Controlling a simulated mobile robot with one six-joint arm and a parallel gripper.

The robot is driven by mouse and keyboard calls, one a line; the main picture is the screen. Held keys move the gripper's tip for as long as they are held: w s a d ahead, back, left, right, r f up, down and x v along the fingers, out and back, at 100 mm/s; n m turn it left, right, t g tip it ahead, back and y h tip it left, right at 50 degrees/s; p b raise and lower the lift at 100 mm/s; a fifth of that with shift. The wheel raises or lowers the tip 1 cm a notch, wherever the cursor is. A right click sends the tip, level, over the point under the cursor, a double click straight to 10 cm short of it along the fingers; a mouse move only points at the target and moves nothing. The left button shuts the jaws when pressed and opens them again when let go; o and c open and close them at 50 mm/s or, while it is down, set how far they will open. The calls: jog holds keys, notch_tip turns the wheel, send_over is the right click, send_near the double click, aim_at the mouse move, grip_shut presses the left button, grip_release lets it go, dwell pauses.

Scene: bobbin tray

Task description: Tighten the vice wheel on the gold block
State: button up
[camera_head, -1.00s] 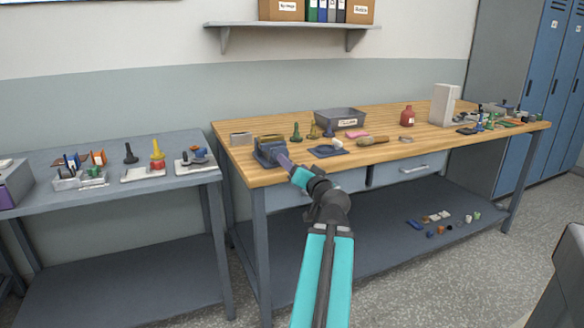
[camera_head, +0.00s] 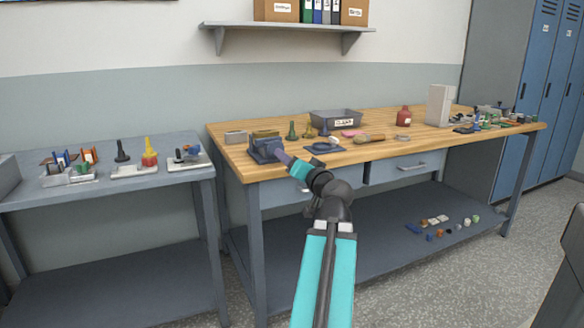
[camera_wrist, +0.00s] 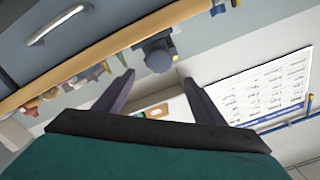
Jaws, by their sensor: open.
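The blue-grey vice (camera_head: 266,152) stands at the left front of the wooden workbench. The gold block (camera_head: 264,134) sits at the top of the vice.
Right of the vice are a green piece (camera_head: 292,131), a blue mat (camera_head: 324,148) and a brown-handled tool (camera_head: 369,138). A grey bin (camera_head: 335,119) stands behind. A grey side table (camera_head: 105,182) with trays stands left, with a gap before the workbench (camera_head: 230,160).

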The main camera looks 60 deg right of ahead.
jog(key=shift+s+a+f+b, duration=0.2)
jog(key=shift+s+b, duration=0.05)
jog(key=shift+b, duration=0.65)
jog(key=shift+b+v, duration=1.1)
jog(key=shift+v, duration=0.25)
jog(key=shift+r, duration=0.15)
jog(key=shift+n, duration=0.3)
